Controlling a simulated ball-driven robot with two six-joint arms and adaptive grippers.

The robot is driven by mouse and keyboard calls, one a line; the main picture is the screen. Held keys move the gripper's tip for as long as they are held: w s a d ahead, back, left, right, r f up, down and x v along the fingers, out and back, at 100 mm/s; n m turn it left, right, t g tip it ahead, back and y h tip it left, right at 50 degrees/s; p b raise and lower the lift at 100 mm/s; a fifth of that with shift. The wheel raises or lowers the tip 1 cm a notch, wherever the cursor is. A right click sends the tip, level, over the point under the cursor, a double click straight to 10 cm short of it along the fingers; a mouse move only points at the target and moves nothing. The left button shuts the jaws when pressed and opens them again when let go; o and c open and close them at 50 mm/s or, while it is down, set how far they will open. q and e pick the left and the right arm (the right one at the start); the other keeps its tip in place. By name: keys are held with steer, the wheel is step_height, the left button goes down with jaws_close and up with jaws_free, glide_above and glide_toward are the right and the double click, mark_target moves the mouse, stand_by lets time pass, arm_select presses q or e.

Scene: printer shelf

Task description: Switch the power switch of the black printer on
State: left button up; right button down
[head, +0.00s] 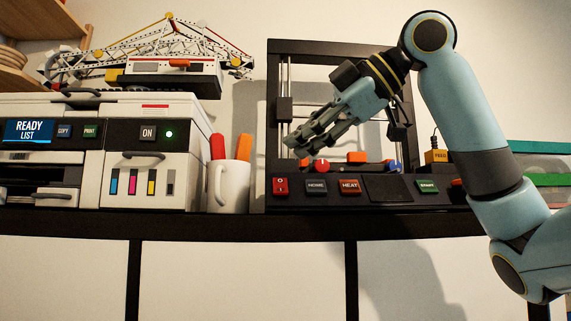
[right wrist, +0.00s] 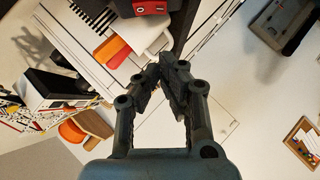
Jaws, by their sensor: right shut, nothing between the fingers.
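The black printer (head: 300,200) stands on the shelf right of centre, an open frame over a front panel. Its red power switch (head: 281,186) is at the panel's left end, marked O and I; which side is pressed is too small to tell. The red switch also shows at the top of the right wrist view (right wrist: 146,7). The panel's small display (head: 388,188) is dark. My right gripper (head: 294,146) is shut and empty, in front of the printer's frame, above and slightly right of the switch, apart from it. My left gripper is out of view.
Home, heat (head: 350,186) and start (head: 427,187) buttons share the panel, with knobs above. A white mug (head: 230,187) with red and orange items stands just left of it. A white printer (head: 150,150) is further left. The shelf's dark front edge (head: 240,224) runs below.

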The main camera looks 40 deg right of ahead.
mark_target(280, 186)
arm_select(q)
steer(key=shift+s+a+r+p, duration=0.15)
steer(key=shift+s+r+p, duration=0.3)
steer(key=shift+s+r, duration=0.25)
arm_select(e)
steer(key=w+f, duration=0.4)
steer(key=w, duration=0.1)
steer(key=shift+d+f, duration=0.15)
steer(key=shift+f, duration=0.1)
steer(key=shift+w, duration=0.1)
